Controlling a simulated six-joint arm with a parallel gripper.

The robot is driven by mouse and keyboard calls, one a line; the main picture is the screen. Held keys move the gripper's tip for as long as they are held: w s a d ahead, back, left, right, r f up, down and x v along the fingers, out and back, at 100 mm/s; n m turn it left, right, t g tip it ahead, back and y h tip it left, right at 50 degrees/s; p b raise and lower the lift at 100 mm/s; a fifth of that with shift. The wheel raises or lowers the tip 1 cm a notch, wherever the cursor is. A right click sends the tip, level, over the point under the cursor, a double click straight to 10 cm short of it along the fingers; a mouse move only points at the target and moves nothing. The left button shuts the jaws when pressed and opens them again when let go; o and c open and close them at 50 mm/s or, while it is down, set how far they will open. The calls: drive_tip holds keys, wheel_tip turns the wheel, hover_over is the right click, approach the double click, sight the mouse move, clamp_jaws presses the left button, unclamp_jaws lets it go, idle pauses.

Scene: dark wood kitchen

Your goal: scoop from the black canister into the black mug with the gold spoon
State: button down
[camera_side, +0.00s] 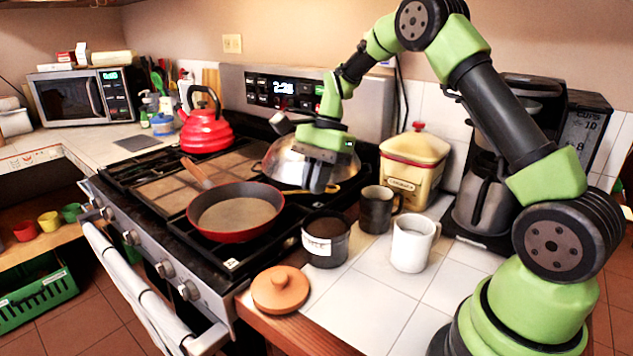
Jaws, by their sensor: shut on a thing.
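The black canister (325,250), with a white label, stands open at the counter's edge beside the stove. My gripper (319,185) points down above and behind the canister, in front of a shiny domed lid. It is shut on the gold spoon (333,189), whose gold part shows at the fingertips. Much of the spoon is hidden by the fingers, and I cannot tell whether its bowl holds anything.
A white mug (412,245) stands right of the canister, and a terracotta lid (280,289) lies in front. A red pan (236,212) and the domed lid (288,166) are on the stove. A cream tin (412,170) and coffee maker (484,195) stand behind. The front tiles are clear.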

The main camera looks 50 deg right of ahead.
idle(0.4)
drive_tip(key=s+d+h, duration=0.1)
drive_tip(key=s+d, duration=0.2)
drive_tip(key=d, duration=1.1)
drive_tip(key=shift+s+f+m+t+h, duration=0.15)
drive_tip(key=shift+s+f+t, duration=0.35)
drive_tip(key=shift+t, duration=1.3)
drive_tip(key=shift+s+f+m+t+h, duration=0.2)
drive_tip(key=shift+f+t, duration=0.5)
drive_tip(key=shift+t, duration=1.1)
drive_tip(key=shift+s+f+m+t+y, duration=0.1)
drive_tip(key=shift+s+f+t, duration=0.4)
drive_tip(key=shift+t, duration=1.3)
drive_tip(key=shift+w+f, duration=0.1)
drive_tip(key=r+g, duration=0.1)
drive_tip(key=g, duration=0.2)
drive_tip(key=w+r+g, duration=0.1)
drive_tip(key=g, duration=0.3)
drive_tip(key=w+r+n+g, duration=0.1)
drive_tip(key=r+g, duration=0.1)
drive_tip(key=g, duration=0.1)
drive_tip(key=shift+d+g, duration=0.1)
drive_tip(key=shift+g, duration=0.3)
